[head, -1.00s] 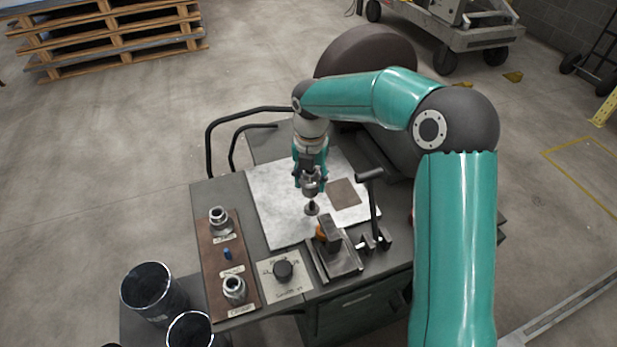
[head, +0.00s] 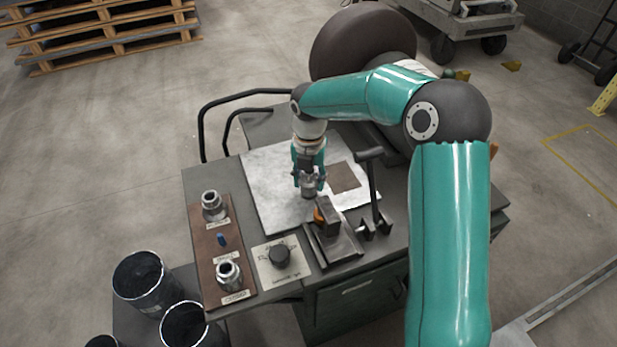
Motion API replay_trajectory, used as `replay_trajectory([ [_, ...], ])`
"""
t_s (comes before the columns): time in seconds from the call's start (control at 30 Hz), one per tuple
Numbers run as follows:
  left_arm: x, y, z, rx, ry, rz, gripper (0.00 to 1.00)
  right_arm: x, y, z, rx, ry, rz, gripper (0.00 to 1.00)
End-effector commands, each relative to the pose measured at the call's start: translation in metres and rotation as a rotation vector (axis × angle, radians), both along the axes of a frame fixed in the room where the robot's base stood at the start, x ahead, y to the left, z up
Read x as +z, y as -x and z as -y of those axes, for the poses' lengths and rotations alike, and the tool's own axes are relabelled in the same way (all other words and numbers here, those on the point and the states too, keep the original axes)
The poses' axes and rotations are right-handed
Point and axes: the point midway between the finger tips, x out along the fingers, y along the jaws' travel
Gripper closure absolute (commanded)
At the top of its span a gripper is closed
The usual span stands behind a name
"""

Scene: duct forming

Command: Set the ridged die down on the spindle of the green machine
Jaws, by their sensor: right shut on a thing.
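My right gripper (head: 309,183) is shut on a small grey metal die (head: 308,193), held upright with its lower end pointing down over the white sheet on the green machine (head: 355,306). The spindle is hidden behind the die and gripper, and I cannot tell whether the die touches it. The ridges on the die are too small to make out. My left gripper is not in view.
A brown board (head: 208,248) holds two metal dies (head: 213,204) (head: 229,274) and a blue peg (head: 221,240). A black knob (head: 279,256), a steel block (head: 334,246) and an upright lever (head: 373,190) stand close by. Dark buckets (head: 146,284) are at lower left.

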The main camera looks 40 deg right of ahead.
Motion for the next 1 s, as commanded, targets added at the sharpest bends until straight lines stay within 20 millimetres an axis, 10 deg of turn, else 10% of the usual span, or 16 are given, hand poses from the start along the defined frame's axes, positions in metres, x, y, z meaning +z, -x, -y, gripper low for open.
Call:
replay_trajectory([
  [0.77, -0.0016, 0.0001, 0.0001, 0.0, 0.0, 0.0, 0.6, -0.0039, -0.0003, 0.0002, -0.001, 0.0, 0.003, 1.0],
  [0.8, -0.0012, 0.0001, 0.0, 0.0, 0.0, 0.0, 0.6, -0.0034, -0.0005, 0.0002, -0.001, 0.0, 0.003, 0.5],
  [1.0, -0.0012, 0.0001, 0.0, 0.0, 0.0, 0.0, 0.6, -0.0037, -0.0003, -0.0001, 0.0, 0.0, 0.001, 0.25],
])
